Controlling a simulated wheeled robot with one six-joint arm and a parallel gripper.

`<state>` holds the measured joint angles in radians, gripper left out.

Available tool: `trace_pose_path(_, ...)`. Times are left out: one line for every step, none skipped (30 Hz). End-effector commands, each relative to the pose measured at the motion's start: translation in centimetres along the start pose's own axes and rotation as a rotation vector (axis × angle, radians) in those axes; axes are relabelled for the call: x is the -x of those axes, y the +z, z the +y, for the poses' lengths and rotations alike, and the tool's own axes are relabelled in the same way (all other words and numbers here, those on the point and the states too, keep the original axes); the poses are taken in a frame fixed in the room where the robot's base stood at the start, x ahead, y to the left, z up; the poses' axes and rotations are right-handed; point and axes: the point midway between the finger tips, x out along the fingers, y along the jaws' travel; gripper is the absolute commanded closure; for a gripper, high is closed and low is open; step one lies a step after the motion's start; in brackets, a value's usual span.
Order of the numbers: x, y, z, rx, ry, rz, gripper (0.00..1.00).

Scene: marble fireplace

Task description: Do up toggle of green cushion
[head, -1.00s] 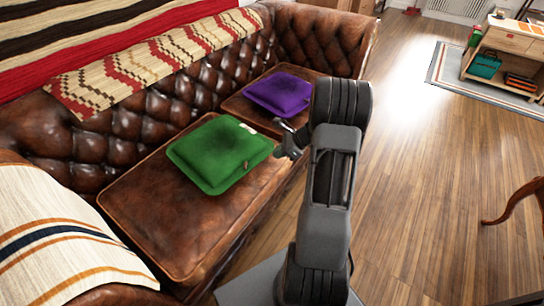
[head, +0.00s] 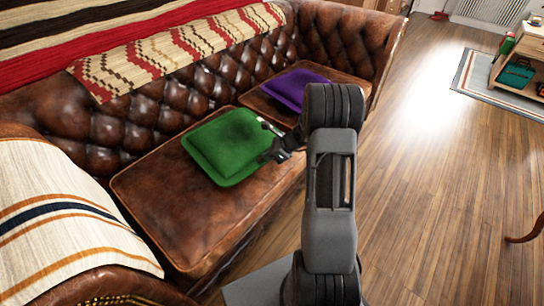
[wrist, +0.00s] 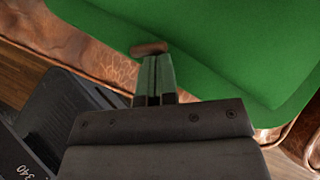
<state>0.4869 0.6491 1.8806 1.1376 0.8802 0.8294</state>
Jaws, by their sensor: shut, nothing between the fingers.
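The green cushion (head: 225,150) lies on the near seat of the brown leather sofa. It fills much of the upper wrist view (wrist: 220,45). A small brown toggle (wrist: 149,48) sits at the cushion's edge in the wrist view. My gripper (wrist: 153,62) is shut and empty, with its fingertips right at the toggle; I cannot tell whether they touch it. In the head view my gripper (head: 268,156) is at the cushion's right edge and hides the toggle there. Any loop for the toggle is not clear to see.
A purple cushion (head: 292,88) lies on the far seat, partly behind my arm. The sofa's leather seat (head: 160,200) is bare in front of the green cushion. A striped throw (head: 60,225) covers the near armrest. Open wooden floor (head: 430,200) lies to the right.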

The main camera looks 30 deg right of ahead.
Motion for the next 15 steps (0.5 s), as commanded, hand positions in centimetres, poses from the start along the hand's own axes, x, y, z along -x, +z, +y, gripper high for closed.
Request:
trace_pose_path(0.0,0.03,-0.01,0.0,0.0,0.0,1.0)
trace_pose_path(0.01,0.03,-0.01,0.0,0.0,0.0,1.0)
trace_pose_path(0.01,0.03,-0.01,0.0,0.0,0.0,1.0)
trace_pose_path(0.02,0.02,-0.01,0.0,0.0,0.0,1.0)
trace_pose_path(0.02,0.02,-0.01,0.0,0.0,0.0,1.0)
trace_pose_path(0.02,0.02,-0.01,0.0,0.0,0.0,1.0)
trace_pose_path(0.02,0.02,-0.01,0.0,0.0,0.0,1.0)
trace_pose_path(0.02,0.02,-0.01,0.001,0.0,0.0,1.0)
trace_pose_path(0.02,0.04,-0.01,0.002,0.002,0.0,1.0)
trace_pose_path(0.02,0.06,-0.01,0.004,0.004,0.0,1.0)
trace_pose_path(0.01,0.09,-0.01,0.007,0.008,0.0,1.0)
trace_pose_path(-0.01,0.14,-0.01,0.012,0.013,0.0,1.0)
trace_pose_path(-0.02,0.2,-0.03,0.018,0.019,-0.001,1.0)
trace_pose_path(-0.03,0.27,-0.07,0.025,0.025,-0.001,1.0)
trace_pose_path(-0.05,0.36,-0.1,0.036,0.036,0.0,1.0)
